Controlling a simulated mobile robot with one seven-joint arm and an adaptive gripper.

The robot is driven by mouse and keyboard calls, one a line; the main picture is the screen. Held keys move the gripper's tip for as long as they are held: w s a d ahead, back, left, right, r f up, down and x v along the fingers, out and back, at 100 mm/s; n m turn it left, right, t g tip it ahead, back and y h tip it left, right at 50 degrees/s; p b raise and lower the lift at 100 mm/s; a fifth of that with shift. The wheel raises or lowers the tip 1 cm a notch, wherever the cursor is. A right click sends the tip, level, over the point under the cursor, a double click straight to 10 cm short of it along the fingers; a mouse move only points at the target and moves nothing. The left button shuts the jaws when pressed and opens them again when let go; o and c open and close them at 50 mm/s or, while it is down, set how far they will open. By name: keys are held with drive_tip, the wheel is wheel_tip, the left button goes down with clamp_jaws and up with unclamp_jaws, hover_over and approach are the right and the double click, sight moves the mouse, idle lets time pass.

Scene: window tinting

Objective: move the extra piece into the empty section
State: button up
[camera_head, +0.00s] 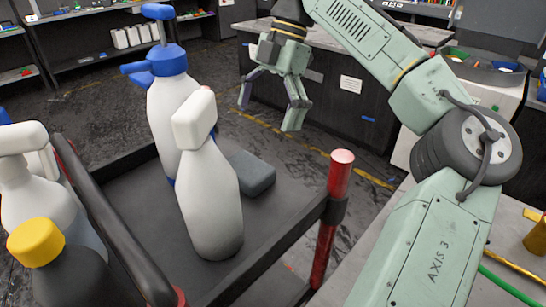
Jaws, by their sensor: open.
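A dark tray (128,196) on a cart holds a white spray bottle with a blue head (172,112), a plain white bottle (211,200) and a grey block (252,173). Both bottles stand upright; the white one partly hides the blue-headed one and the block. My gripper (269,110) is open and empty, pointing down, above and beyond the tray's far edge, apart from everything on it. Which piece is the extra one, and which section is empty, I cannot tell.
Left of a black rail (108,222) stand more white bottles (38,190) and a dark bottle with a yellow cap (38,250). A red post (338,180) rises at the tray's right corner. Worktables and shelves stand behind; a grey table edge lies at right.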

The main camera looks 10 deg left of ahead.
sight(250, 164)
drive_tip(key=x, duration=0.2)
drive_tip(key=s+b+x, duration=0.1)
drive_tip(key=x, duration=0.2)
drive_tip(key=shift+s, duration=0.1)
drive_tip(key=shift+s+b+x, duration=0.15)
drive_tip(key=shift+x, duration=1.2)
drive_tip(key=shift+s+b+x, duration=0.15)
drive_tip(key=shift+s+x, duration=0.05)
drive_tip(key=shift+x, duration=1.15)
drive_tip(key=shift+r, duration=0.1)
drive_tip(key=shift+c, duration=0.2)
drive_tip(key=c, duration=1.2)
drive_tip(key=shift+r, duration=0.1)
